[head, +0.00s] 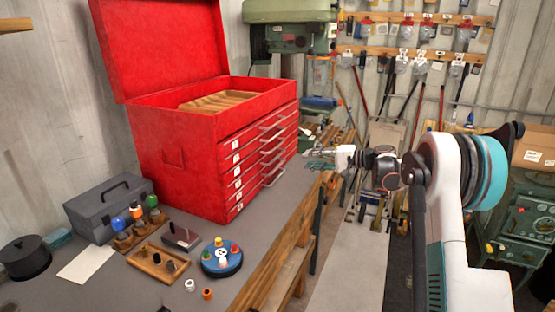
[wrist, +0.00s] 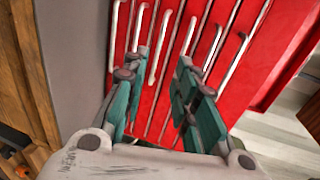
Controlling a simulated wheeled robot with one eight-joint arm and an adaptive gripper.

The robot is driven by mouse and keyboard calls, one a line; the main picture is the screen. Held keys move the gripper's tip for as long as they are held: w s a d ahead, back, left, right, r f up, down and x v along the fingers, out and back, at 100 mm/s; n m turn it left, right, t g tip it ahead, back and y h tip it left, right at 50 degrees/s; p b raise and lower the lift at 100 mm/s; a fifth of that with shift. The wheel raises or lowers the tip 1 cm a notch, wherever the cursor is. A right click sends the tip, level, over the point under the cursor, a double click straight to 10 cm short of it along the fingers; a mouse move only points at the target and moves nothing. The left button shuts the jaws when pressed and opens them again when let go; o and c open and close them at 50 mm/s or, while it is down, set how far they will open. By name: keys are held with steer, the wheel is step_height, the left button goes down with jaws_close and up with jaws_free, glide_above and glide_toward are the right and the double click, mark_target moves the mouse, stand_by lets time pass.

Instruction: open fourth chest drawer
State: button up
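The red chest (head: 182,150) stands on the grey bench with its lid up. Its front has several stacked drawers with long metal bar handles (head: 270,155) and small white labels at their left ends. All the drawers look shut. In the wrist view the handles run nearly upright across the red front (wrist: 172,110). My gripper (head: 316,158) is just right of the drawer fronts. In the wrist view my gripper (wrist: 164,60) is open, its green fingers on either side of one handle (wrist: 158,55). I cannot tell whether they touch it.
The grey bench (head: 245,270) has a wooden front edge. A grey toolbox (head: 108,208), a blue round base with pegs (head: 222,260) and small wooden holders (head: 158,263) stand left of the chest's front. A green stove (head: 522,225) with a cardboard box on it is at the right.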

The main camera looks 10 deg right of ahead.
mark_target(276, 159)
steer(key=b+x, duration=0.3)
steer(key=x, duration=1)
steer(key=shift+w+a+f+b, duration=0.1)
steer(key=shift+w+a+b, duration=0.1)
steer(key=shift+w+b, duration=0.15)
steer(key=shift+c, duration=0.2)
jaws_close()
